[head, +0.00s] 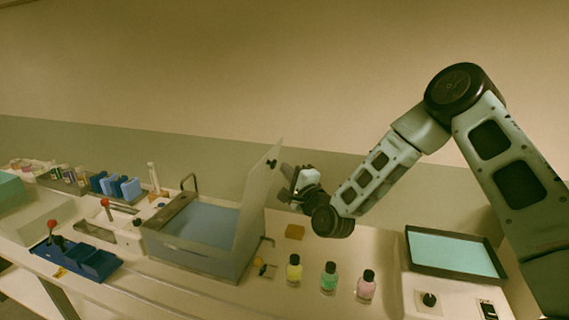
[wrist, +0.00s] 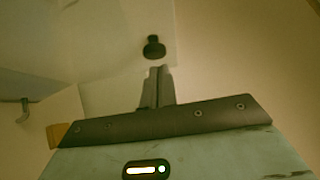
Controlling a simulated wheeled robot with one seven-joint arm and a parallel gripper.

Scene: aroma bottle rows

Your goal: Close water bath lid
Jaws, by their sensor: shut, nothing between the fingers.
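The water bath (head: 190,262) is a grey box with a blue water surface, standing left of the middle of the bench in the head view. Its lid (head: 258,200) is a pale panel standing raised at the bath's right side, tilted slightly to the right. A black knob (head: 271,163) sits near the lid's top; it also shows in the wrist view (wrist: 154,47). My gripper (head: 287,183) is just right of the lid near the knob, partly hidden in the head view. In the wrist view my gripper (wrist: 160,72) is shut and empty, its fingertips just below the knob.
Yellow (head: 293,270), green (head: 329,278) and pink (head: 365,286) bottles stand in a row right of the bath. A dark-rimmed tray (head: 455,254) lies further right. A blue rack (head: 85,258) and several small items crowd the left. Space above the bath is clear.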

